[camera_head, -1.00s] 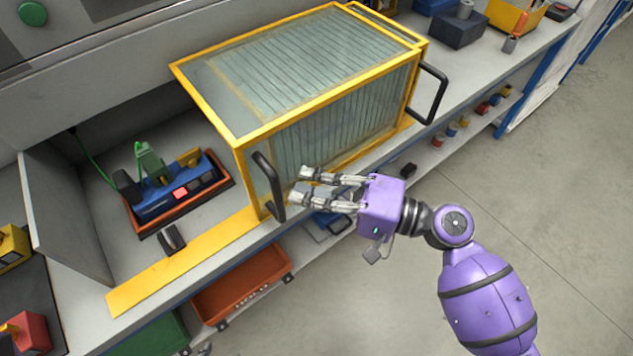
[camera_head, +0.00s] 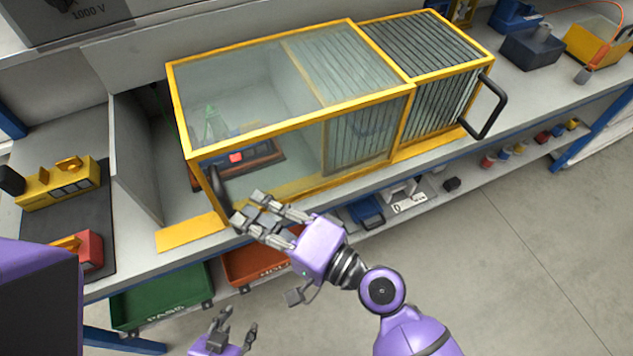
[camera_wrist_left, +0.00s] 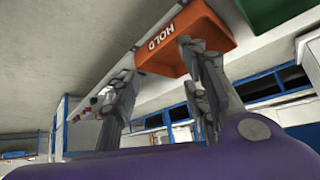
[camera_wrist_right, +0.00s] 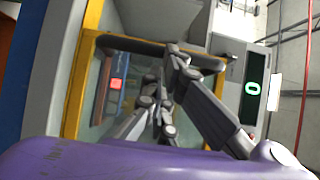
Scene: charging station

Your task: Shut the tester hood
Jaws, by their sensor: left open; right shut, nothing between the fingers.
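The tester hood (camera_head: 250,85), a clear box with a yellow frame, stands over most of the tester bay. Its left edge is apart from the grey side panel (camera_head: 135,160), leaving a gap. A blue device with a red light (camera_head: 235,157) shows through its panes, as it does in the right wrist view (camera_wrist_right: 116,85). A black handle (camera_head: 217,187) is at its front left corner. My right gripper (camera_head: 247,205) is shut and empty beside this handle; I cannot tell whether they touch. My left gripper (camera_head: 236,326) is open and empty, low in front of the bench.
A ribbed yellow-framed section (camera_head: 420,40) with a black handle (camera_head: 490,108) stands at right. Yellow and red devices lie on a dark mat (camera_head: 95,205) at left. Green (camera_head: 160,295) and orange (camera_head: 245,265) bins sit below the bench. The floor at right is clear.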

